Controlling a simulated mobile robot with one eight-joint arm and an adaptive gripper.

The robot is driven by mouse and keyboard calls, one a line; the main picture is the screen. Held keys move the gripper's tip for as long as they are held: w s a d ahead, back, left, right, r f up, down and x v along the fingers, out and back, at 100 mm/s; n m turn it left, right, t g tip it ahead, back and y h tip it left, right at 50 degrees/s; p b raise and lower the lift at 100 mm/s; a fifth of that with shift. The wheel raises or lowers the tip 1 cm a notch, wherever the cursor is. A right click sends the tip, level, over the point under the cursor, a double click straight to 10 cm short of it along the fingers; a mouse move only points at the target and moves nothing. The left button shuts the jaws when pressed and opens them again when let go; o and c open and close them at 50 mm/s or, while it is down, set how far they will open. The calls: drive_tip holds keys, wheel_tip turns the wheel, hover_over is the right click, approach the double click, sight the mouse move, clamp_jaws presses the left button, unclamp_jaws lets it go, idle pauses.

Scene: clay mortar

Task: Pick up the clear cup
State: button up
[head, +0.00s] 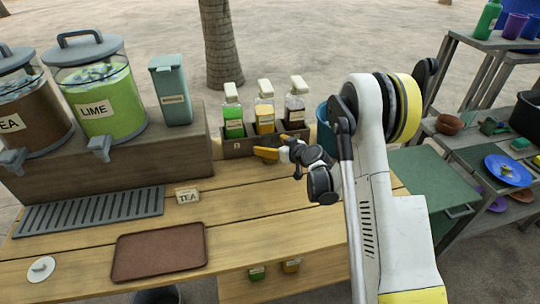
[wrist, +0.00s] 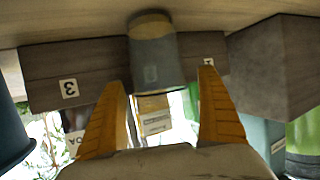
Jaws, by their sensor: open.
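A see-through greyish cup (wrist: 158,62) stands on the table, upside down in the wrist view because that picture is inverted. It is in front of the bottle box, near the middle between my fingertips. My gripper (wrist: 161,80) is open, with one yellow finger on each side of the cup's line, and I cannot tell whether either touches it. In the head view my gripper (head: 268,147) is low over the table, just before the bottle box. I cannot make out the cup there; my gripper seems to hide it.
A box (head: 238,148) holds several syrup bottles (head: 265,115). A blue container (head: 323,128) stands right of it. The drink dispensers (head: 103,110) stand on a wooden riser (head: 110,172) at left. The table's front right is clear.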

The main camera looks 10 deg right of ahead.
drive_tip(key=shift+w+a, duration=0.1)
drive_tip(key=shift+w, duration=0.2)
drive_tip(key=c, duration=1.4)
